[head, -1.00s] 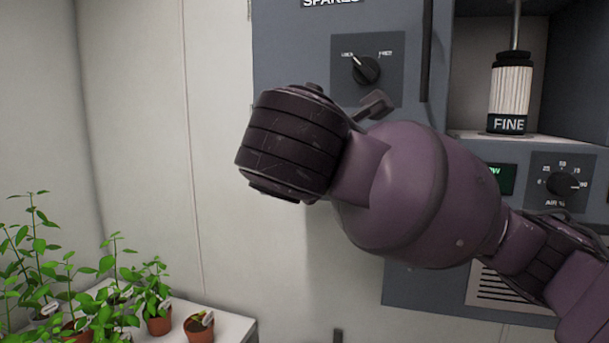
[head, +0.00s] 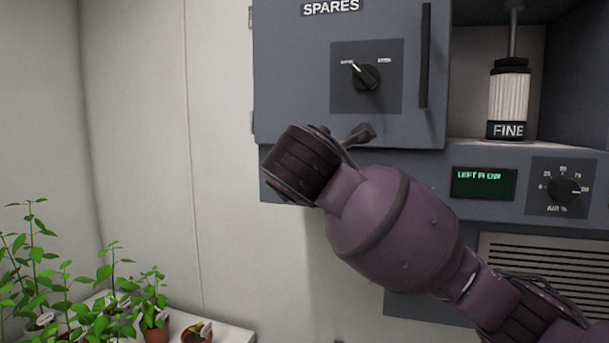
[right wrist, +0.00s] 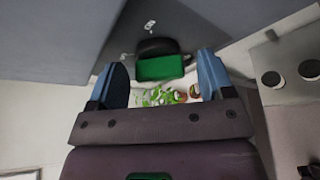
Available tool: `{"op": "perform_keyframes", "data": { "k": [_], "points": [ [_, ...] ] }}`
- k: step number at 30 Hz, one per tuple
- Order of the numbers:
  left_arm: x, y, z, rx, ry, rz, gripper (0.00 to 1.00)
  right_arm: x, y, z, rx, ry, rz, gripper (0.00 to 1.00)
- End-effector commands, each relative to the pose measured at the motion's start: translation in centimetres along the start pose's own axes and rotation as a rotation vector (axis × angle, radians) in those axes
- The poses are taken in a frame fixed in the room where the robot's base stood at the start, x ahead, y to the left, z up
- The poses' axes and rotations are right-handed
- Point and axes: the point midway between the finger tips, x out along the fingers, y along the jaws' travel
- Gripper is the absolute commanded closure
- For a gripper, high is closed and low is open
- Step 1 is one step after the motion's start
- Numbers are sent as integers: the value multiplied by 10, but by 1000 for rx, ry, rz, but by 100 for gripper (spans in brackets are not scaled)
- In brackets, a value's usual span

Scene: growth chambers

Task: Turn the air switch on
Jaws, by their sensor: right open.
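In the right wrist view my right gripper (right wrist: 162,60) is open, with a blue finger on each side. A black and green block (right wrist: 160,68) shows between the fingertips, on or against a dark grey panel, with a small white mark above it. It may be the air switch, but I cannot read a label or tell its setting, nor whether the fingers touch it. In the head view the AIR % dial (head: 564,189) is at the right, its pointer toward the right. My right arm crosses the picture; its fingers are not clear there. My left gripper is not in view.
The SPARES door (head: 300,80) carries a black knob (head: 365,77) and a long handle (head: 424,55). A green display (head: 483,183) sits left of the dial. A FINE cartridge (head: 509,95) stands in the open bay. Potted plants (head: 120,290) stand at the lower left.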

Motion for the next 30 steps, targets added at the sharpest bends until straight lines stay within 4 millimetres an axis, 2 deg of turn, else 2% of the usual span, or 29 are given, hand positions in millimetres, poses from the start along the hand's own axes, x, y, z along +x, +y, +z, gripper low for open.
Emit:
{"op": "perform_keyframes", "data": {
  "k": [5,6,15,23,30],
  "points": [
    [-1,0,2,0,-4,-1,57,0,0,0,0,0,0,25],
    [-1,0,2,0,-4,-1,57,0,0,0,0,0,0,28],
    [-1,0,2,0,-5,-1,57,0,0,0,0,1,0,74],
    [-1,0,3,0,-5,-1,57,0,0,0,23,1,8,75],
    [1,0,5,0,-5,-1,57,0,-2,-1,130,2,52,75]
  ]
}}
